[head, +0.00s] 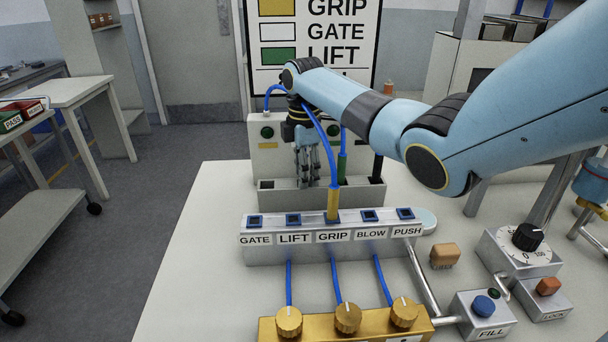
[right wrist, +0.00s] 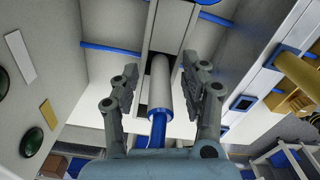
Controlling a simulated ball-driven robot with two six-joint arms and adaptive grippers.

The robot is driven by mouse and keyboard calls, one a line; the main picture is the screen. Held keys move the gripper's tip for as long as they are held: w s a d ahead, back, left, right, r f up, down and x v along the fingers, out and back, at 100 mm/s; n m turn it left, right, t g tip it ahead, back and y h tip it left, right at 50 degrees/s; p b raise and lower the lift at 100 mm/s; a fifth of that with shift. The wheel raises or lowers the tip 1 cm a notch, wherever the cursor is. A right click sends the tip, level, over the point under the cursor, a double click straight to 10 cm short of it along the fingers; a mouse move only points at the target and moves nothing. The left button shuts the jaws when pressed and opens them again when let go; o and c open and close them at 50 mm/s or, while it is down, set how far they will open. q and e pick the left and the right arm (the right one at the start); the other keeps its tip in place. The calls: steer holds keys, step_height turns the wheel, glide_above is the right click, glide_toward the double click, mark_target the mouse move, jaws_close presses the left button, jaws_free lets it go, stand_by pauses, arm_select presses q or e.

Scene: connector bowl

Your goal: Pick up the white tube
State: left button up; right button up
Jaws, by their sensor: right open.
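The white tube (right wrist: 161,82) shows in the right wrist view as a pale cylinder with a blue hose (right wrist: 158,128) at its near end. My right gripper (right wrist: 160,72) is open, with one finger on each side of the tube and visible gaps between. In the head view, my right gripper (head: 308,165) points down at the grey trough (head: 280,197) behind the labelled port block. The white tube cannot be made out there behind the fingers. My left gripper is not in view.
A green tube (head: 342,168) stands in the trough just right of the gripper. A yellow tube (head: 333,204) with a blue hose is in the GRIP port of the port block (head: 280,252). A sign (head: 312,45) stands behind. The table's left part is clear.

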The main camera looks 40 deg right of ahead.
jaws_close()
steer(key=shift+r, duration=0.1)
stand_by(0.3)
